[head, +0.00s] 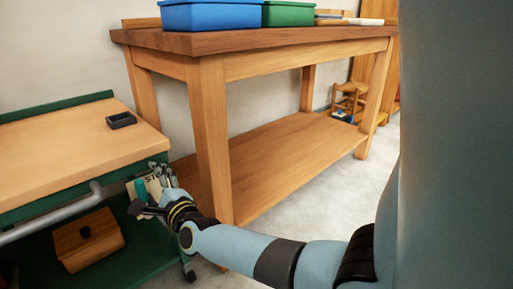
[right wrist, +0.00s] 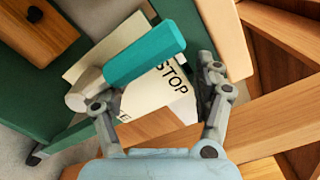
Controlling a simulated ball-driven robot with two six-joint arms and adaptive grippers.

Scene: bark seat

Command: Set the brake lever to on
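The brake lever has a teal grip (right wrist: 145,57) and a pale grey end (right wrist: 85,93). It lies slanted across a cream plate marked STOP (right wrist: 155,93), with other lettering mostly hidden. In the head view the teal grip (head: 141,189) shows small at the trolley's right end. My right gripper (right wrist: 158,92) is open, with one finger near the lever's grey end and the other right of the plate. I cannot tell whether a finger touches the lever. In the head view my right gripper (head: 153,194) is beside the plate. My left gripper is not in view.
The trolley (head: 70,153) has a wooden top, green frame and grey push bar (head: 55,214). A small dark tray (head: 121,120) is on top; a wooden box (head: 88,240) is below. A workbench (head: 260,40) with blue (head: 210,16) and green (head: 288,14) bins stands close right of the trolley.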

